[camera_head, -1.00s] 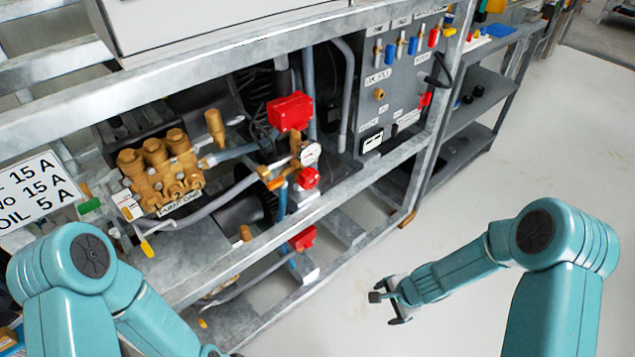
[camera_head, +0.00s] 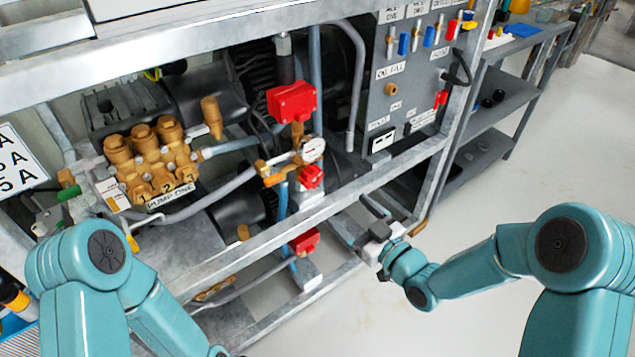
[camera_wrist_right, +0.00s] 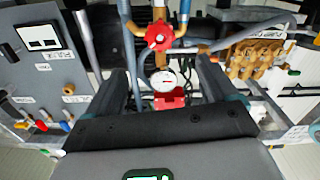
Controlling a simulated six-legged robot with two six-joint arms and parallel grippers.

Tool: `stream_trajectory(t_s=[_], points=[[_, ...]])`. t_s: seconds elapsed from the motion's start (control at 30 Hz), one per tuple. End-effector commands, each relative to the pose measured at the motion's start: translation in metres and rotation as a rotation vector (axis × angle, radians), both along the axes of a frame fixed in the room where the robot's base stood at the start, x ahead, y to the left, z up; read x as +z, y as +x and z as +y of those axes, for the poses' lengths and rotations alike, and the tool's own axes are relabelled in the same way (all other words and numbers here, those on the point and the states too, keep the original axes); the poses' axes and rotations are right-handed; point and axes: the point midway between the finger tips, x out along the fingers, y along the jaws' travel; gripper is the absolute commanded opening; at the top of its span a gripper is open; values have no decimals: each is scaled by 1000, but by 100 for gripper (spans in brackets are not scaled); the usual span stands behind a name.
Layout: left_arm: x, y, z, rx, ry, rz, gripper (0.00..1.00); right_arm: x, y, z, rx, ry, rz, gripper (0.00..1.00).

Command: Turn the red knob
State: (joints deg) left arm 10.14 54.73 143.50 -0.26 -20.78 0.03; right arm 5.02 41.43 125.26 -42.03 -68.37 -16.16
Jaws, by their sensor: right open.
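The red knob (camera_head: 310,176) is a round handwheel on brass and blue piping below a pressure gauge (camera_head: 313,149). In the right wrist view the red knob (camera_wrist_right: 158,36) shows face-on, upper middle, beyond the fingers and roughly between their lines. My right gripper (camera_head: 364,222) is at the rack's front rail, to the right of and lower than the knob in the head view, and apart from it. Its two dark fingers (camera_wrist_right: 166,75) are spread with nothing held between them. My left arm shows at the lower left, but its gripper is out of view.
A red box (camera_head: 292,101) sits above the gauge, and another red part (camera_head: 303,240) is below. The metal rail (camera_head: 330,205) crosses in front. The brass pump (camera_head: 150,160) stands left, a grey control panel (camera_head: 400,95) right. Open floor (camera_head: 560,130) lies right.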

Motion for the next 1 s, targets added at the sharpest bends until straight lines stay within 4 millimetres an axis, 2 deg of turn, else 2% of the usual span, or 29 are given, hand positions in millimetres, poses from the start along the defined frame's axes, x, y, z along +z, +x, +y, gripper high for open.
stream_trajectory(t_s=[0.3,0.5,0.7,0.97,1.0], points=[[-12,2,2,9,2,-4,42,-2,63,46,2,0,-1,86],[-17,3,3,14,2,-5,42,-2,94,67,1,-1,1,86],[-19,4,4,17,3,-7,42,-1,108,76,0,0,1,86],[-18,4,4,17,3,-7,42,0,110,76,-1,0,3,86],[-18,4,4,17,3,-7,42,0,110,76,-1,0,3,83]])
